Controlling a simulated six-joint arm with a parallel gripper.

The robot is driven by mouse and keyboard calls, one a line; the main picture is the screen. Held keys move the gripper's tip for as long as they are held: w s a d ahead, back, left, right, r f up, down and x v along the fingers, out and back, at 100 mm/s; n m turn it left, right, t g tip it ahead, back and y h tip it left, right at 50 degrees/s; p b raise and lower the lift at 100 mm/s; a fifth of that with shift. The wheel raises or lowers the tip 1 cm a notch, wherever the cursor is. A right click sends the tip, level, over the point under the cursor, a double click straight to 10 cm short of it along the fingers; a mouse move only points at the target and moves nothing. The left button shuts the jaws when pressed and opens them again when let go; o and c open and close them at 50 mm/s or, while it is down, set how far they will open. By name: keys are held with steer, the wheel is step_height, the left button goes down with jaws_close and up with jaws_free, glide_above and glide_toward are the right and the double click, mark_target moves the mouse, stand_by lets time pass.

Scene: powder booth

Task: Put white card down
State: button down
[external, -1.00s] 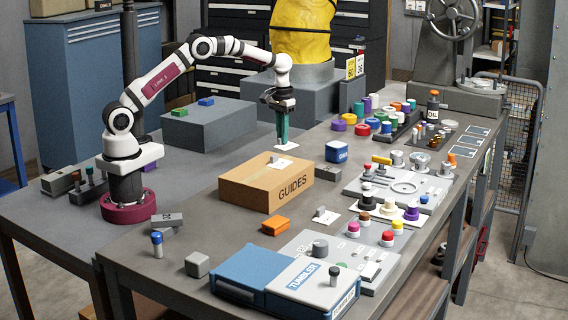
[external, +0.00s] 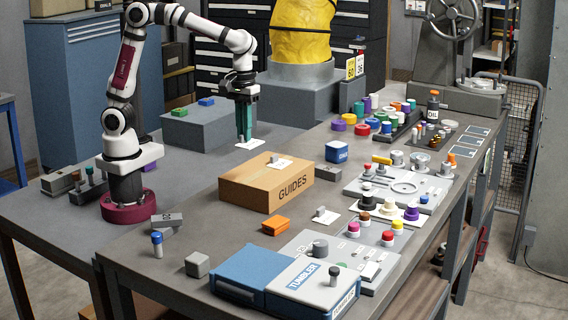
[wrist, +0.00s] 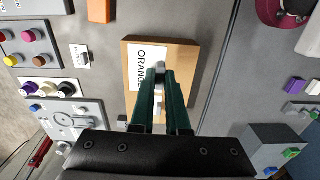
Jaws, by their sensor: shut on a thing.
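My gripper (external: 244,138) is shut on a white card (external: 256,142) and holds it in the air, to the left of and above the cardboard box in the external view. In the wrist view the gripper (wrist: 160,72) has its green fingers close together, with a small grey grip between the tips. A white card with dark lettering like "ORANGE" (wrist: 132,82) shows beside the tips in that view. Another white card (external: 285,165) with a grey block lies on the box. A third card (external: 331,218) with a grey block lies on the bench.
The "GUIDES" cardboard box (external: 292,190) stands close by. A grey platform (external: 205,131) with green and blue blocks is behind left. An orange block (external: 275,226) lies in front of the box. The bench left of the box is mostly clear.

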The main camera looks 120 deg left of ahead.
steer(key=s+d, duration=0.2)
steer(key=d, duration=0.3)
glide_above(250, 172)
steer(key=f, duration=0.6)
steer(key=shift+d+f, duration=0.25)
steer(key=shift+a+f, duration=0.15)
steer(key=shift+f, duration=0.95)
steer(key=shift+a+f, duration=0.1)
steer(key=shift+f, duration=0.95)
steer(key=shift+f, duration=0.1)
steer(key=c, duration=0.9)
jaws_free()
